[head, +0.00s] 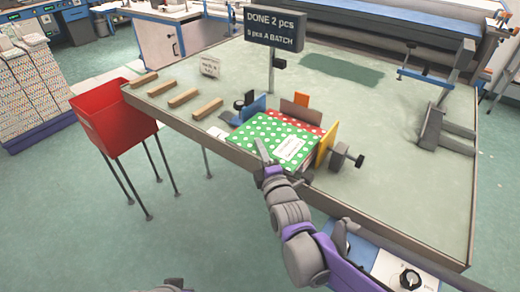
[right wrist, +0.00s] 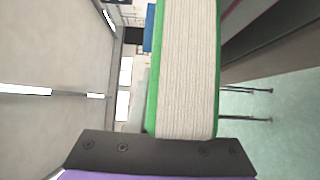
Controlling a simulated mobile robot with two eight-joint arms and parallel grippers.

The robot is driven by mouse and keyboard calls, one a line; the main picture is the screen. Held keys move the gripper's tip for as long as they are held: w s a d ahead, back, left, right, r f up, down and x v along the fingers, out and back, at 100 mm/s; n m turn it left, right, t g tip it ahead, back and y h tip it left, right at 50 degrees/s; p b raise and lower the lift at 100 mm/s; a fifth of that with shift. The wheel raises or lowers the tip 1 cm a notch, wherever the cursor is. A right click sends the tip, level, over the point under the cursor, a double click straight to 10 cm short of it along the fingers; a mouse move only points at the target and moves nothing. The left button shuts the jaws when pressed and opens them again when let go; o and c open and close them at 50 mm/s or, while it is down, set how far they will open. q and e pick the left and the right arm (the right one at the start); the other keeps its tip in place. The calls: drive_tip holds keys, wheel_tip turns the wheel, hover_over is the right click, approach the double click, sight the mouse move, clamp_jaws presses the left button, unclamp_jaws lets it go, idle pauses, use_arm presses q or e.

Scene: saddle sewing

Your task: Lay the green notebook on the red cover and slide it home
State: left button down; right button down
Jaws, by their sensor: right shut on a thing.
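The green notebook with white dots and a white label (head: 262,132) is at the front edge of the table, inside a small fixture. The red cover with white dots (head: 310,128) shows at its back right; the notebook hides the rest of it. My right gripper (head: 266,163) is shut on the notebook's near edge. In the right wrist view the notebook's thick page block and green edges (right wrist: 187,70) fill the middle, beyond the dark gripper bar. Whether the notebook rests fully on the cover cannot be told.
A blue block (head: 252,108), a brown plate (head: 300,112) and a yellow plate (head: 327,145) surround the notebook. A dark sign (head: 274,28) stands behind. Several wooden bars (head: 184,97) lie left. A red bin (head: 117,115) stands beyond the table's left edge. A grey stand (head: 445,130) is right.

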drive_tip(key=shift+f, duration=0.15)
drive_tip(key=c, duration=0.7)
unclamp_jaws()
drive_tip(key=shift+f, duration=0.15)
drive_tip(key=shift+s+a, duration=1)
drive_tip(key=shift+s, duration=0.35)
drive_tip(key=shift+s+a, duration=0.95)
drive_tip(key=shift+s, duration=0.4)
drive_tip(key=shift+s+a, duration=1)
drive_tip(key=shift+s, duration=0.35)
drive_tip(key=shift+s, duration=0.1)
